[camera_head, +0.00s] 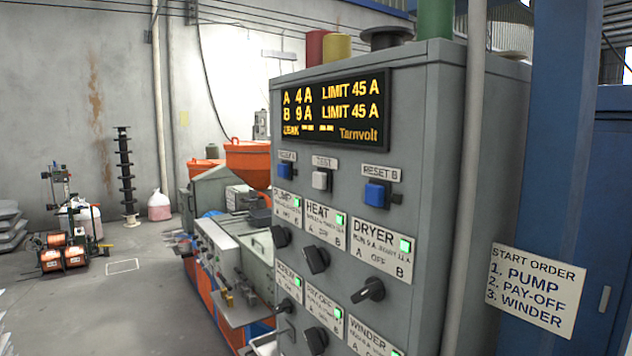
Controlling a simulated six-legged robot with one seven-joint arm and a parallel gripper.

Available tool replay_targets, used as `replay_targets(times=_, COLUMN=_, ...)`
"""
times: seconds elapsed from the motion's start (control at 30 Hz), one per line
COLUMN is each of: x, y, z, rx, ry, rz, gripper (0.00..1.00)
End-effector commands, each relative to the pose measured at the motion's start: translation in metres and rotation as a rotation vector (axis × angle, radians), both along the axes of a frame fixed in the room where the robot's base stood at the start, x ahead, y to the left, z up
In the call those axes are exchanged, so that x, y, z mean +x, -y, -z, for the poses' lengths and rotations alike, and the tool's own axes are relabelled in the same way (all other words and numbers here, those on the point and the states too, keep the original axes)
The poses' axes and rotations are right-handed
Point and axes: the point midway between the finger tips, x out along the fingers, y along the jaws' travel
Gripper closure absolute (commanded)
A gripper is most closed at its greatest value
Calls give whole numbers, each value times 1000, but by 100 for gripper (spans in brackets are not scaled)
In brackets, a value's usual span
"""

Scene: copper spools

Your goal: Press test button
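The test button (320,180) is a pale grey-white square push button on the front of a grey control cabinet (440,130). A small plate above it reads TEST. A blue button (286,171) sits to its left and a blue button marked RESET B (376,194) to its right. Above them a display (335,108) reads A 4A, B 9A, each LIMIT 45 A. My gripper is not in view, and nothing covers the test button.
Rotary switches, such as the HEAT switch (316,260), stick out below the buttons beside lit green lamps. A blue column (555,130) and a START ORDER sign (535,290) stand right. Orange machinery (248,160) is behind left. Grey floor (110,310) is open at left.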

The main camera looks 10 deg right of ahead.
Motion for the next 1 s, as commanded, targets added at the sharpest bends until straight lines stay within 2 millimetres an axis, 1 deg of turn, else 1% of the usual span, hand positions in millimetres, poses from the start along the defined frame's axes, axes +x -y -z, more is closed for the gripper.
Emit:
replay_targets(times=0.03, x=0, y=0, z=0, rx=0, ry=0, rz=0, gripper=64)
replay_targets(times=0.17, x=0, y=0, z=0, rx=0, ry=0, rz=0, gripper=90)
replay_targets(times=0.2, x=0, y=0, z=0, rx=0, ry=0, rz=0, gripper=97)
replay_targets(times=0.23, x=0, y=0, z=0, rx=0, ry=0, rz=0, gripper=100)
replay_targets(times=1.0, x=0, y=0, z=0, rx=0, ry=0, rz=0, gripper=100)
